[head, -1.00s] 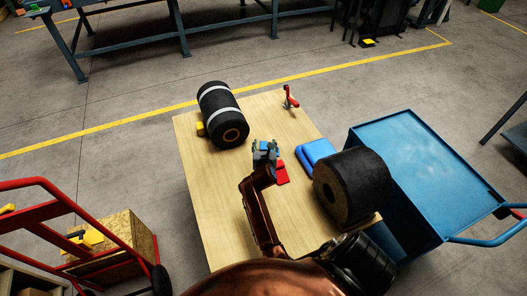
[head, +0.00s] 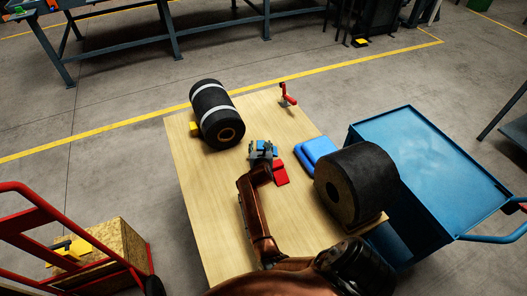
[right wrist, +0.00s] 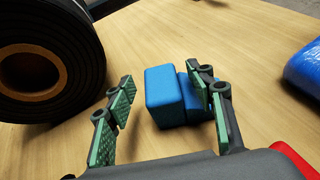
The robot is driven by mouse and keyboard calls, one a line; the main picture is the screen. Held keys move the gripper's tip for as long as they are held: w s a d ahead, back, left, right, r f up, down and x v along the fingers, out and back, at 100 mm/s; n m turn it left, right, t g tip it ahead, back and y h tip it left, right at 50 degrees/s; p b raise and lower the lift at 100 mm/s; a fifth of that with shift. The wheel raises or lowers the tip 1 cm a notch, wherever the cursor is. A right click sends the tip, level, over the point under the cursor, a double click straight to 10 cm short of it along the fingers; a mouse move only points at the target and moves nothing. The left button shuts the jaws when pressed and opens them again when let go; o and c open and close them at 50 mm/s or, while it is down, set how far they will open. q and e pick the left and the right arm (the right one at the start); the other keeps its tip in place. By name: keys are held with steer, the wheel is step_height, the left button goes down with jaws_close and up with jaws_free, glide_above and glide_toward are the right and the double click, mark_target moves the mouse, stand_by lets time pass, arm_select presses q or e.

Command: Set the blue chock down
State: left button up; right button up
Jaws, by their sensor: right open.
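The blue chock (right wrist: 165,95) rests on the light wooden table top (right wrist: 150,150) in the right wrist view. It is a rounded block with a second blue part at its right side. My right gripper (right wrist: 163,85) is open, with one green-padded finger left of the chock and the other in front of its right part. Whether a finger touches it I cannot tell. In the head view, my right gripper (head: 263,151) is over the table and the chock shows only as a small blue patch at its fingers. My left gripper is out of view.
A dark roll with pale bands (head: 211,105) lies left, with a yellow block (head: 194,127) beside it. Another dark roll (head: 365,178), a red block (head: 280,175), a blue pad (head: 316,150) and a red handle (head: 287,94) surround the gripper. A blue cart (head: 425,160) stands right.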

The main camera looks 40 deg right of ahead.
steer(key=shift+w+d+f, duration=0.1)
steer(key=shift+w+d, duration=0.15)
steer(key=shift+a, duration=0.1)
jaws_close()
stand_by(0.4)
